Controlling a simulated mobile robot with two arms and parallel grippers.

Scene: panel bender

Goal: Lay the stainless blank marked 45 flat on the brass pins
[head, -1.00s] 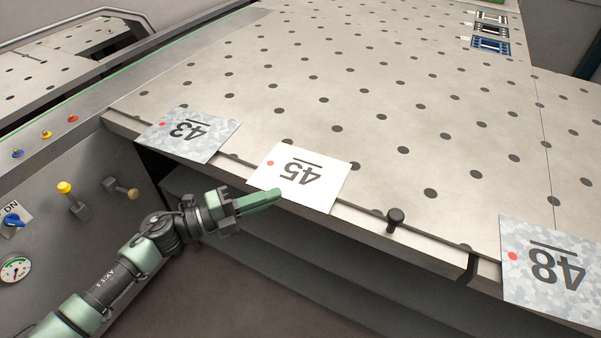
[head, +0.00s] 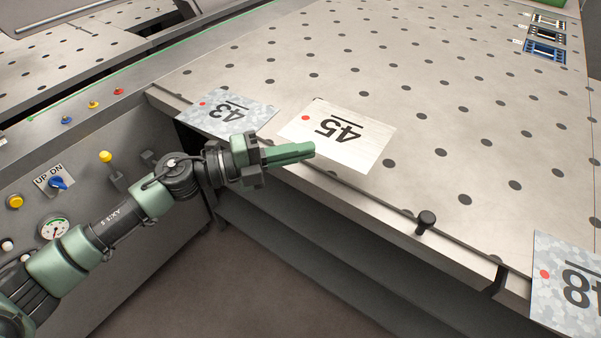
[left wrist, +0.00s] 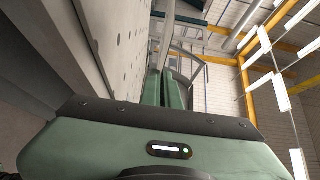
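The blank marked 45 (head: 362,140) is a pale, brushed-looking plate with a red dot. My right gripper is out of view. I cannot make out any brass pins.
A mottled plate marked 43 (head: 236,107) lies left of the blank, and one marked 48 (head: 560,290) at the lower right. A black knob (head: 426,221) stands on the front edge. Small framed pieces (head: 546,48) lie far right. A control panel (head: 100,200) is at left.

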